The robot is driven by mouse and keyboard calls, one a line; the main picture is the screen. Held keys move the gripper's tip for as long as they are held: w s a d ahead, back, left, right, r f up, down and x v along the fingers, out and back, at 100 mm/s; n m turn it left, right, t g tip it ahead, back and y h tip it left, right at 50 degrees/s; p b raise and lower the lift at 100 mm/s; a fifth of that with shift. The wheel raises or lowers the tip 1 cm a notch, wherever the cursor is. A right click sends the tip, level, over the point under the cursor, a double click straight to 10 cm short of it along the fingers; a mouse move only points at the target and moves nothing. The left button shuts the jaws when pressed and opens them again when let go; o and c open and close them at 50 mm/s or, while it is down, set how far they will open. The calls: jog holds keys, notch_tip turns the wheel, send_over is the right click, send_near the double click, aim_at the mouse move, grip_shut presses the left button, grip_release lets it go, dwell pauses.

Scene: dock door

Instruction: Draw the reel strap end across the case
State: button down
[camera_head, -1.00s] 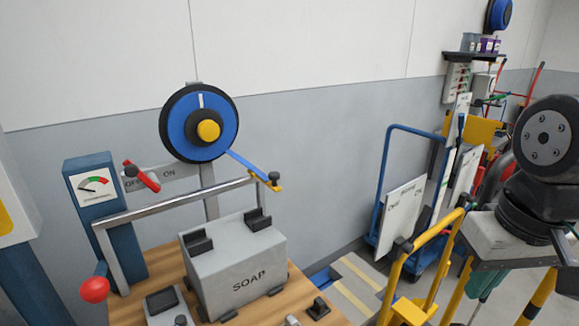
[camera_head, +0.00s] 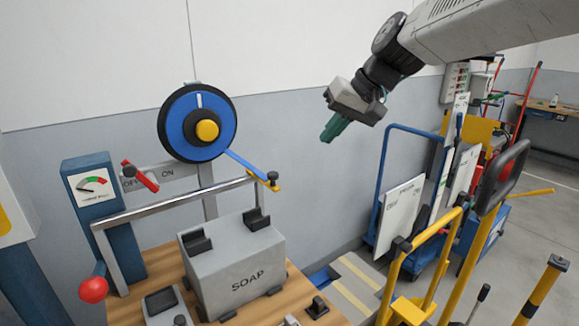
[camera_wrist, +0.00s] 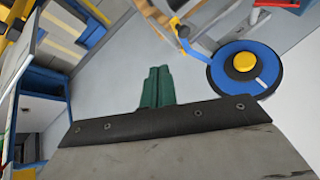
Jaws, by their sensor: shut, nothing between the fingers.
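The blue reel (camera_head: 199,122) with a black rim and yellow hub is mounted above the bench at the wall. Its blue strap (camera_head: 247,163) runs down to the right and ends in a yellow tab with a dark knob (camera_head: 273,181), at the right end of the metal rail. The grey case (camera_head: 236,272) marked SOAP stands below the rail on the wooden bench. My gripper (camera_head: 329,136), with green fingers, is shut and empty in the air, right of the reel. In the wrist view, the fingers (camera_wrist: 157,86) point toward the wall, and the reel (camera_wrist: 244,66) is at the upper right.
A metal rail (camera_head: 175,206) spans above the case. A blue post with a dial (camera_head: 98,200) and red-knobbed lever stand left. A blue cart (camera_head: 395,200) and yellow trolley (camera_head: 410,280) stand right. The air between my gripper and the strap end looks clear.

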jog(key=w+a+f, duration=0.2)
jog(key=a+f, duration=0.6)
jog(key=f, duration=0.1)
jog(key=shift+w+a, duration=0.25)
jog(key=shift+a, duration=0.05)
dwell(0.3)
